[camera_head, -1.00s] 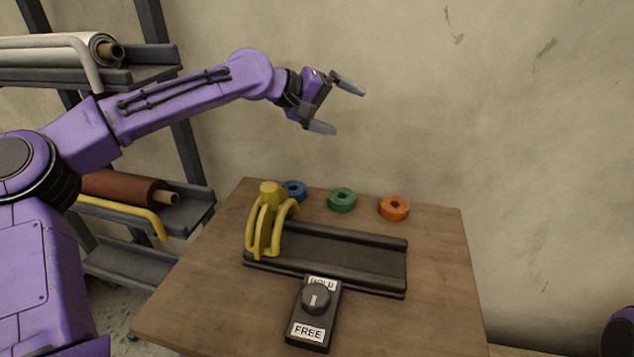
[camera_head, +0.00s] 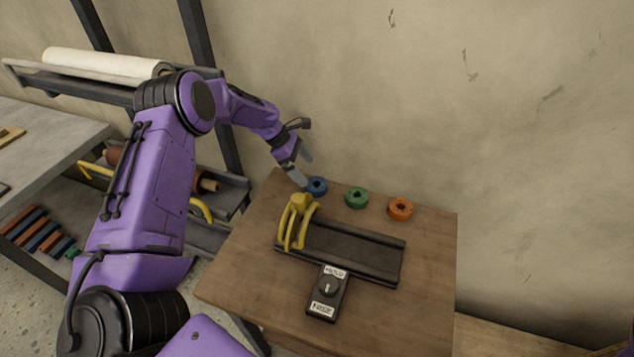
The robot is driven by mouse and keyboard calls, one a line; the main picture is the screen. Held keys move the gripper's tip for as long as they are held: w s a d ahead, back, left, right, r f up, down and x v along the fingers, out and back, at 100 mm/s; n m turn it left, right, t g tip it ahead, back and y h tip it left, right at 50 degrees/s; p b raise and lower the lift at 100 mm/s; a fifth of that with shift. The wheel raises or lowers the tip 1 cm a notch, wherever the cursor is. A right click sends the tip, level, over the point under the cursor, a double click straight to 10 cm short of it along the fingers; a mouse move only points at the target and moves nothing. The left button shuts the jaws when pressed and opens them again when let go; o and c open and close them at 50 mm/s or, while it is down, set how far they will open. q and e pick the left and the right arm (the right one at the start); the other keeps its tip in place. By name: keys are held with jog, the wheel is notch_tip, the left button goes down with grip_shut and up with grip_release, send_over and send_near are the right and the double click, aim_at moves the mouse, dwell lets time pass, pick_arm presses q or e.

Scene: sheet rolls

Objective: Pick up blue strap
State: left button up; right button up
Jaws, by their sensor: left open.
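The blue strap is a small rolled ring (camera_head: 317,186) lying at the back left of the wooden table (camera_head: 240,270). My left gripper (camera_head: 303,169) is open, just above and to the left of the blue strap, with its fingers pointing down. One fingertip overlaps the strap's left edge in the picture; I cannot tell whether they touch. Nothing shows between the fingers. My right gripper is not in view.
A green roll (camera_head: 356,197) and an orange roll (camera_head: 400,208) lie to the right of the blue one. A yellow clamp (camera_head: 298,222) stands just in front, on a black tray (camera_head: 355,250). A rack with rolls (camera_head: 105,65) stands left.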

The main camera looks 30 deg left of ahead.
aim_at(317, 183)
pick_arm(q)
jog(key=p+x, duration=0.1)
jog(key=x, duration=0.1)
jog(key=p+x, duration=0.1)
jog(key=x, duration=0.2)
jog(key=shift+s, duration=0.25)
jog(key=shift+w+d+f, duration=0.2)
jog(key=shift+d+f, duration=0.1)
jog(key=shift+f, duration=0.15)
jog(key=c, duration=1.1)
jog(key=shift+r, duration=0.15)
